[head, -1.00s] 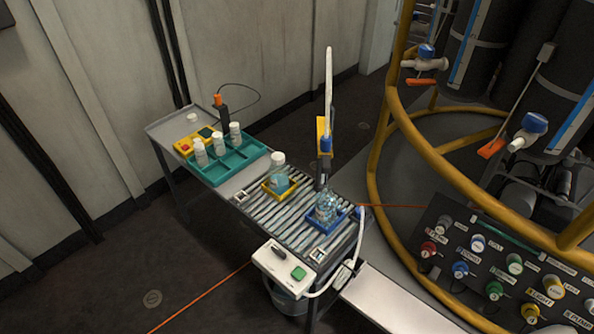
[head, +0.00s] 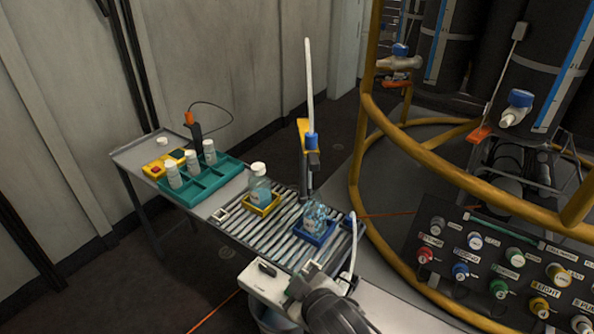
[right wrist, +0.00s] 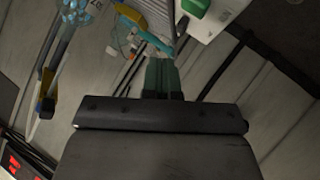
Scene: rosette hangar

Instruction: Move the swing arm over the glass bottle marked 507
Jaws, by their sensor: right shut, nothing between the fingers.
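The swing arm (head: 310,150) stands at the back edge of the roller bench, with a yellow bracket, a blue fitting and a white tube rising from it. A capped glass bottle (head: 259,187) stands in a yellow tray (head: 262,209). A second, clear bluish bottle (head: 316,215) stands in a blue tray (head: 313,238), close in front of the swing arm. I cannot read the bottle markings. My right gripper (head: 304,281) is at the front of the bench by the white control box, away from the swing arm; its shut, empty fingers (right wrist: 160,75) show in the right wrist view. My left gripper is out of view.
The white control box (head: 258,286) has a green button (right wrist: 195,7) in the right wrist view. A teal rack (head: 207,182) with several white bottles is at left. A yellow rail (head: 362,170) and button panel (head: 470,262) are at right.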

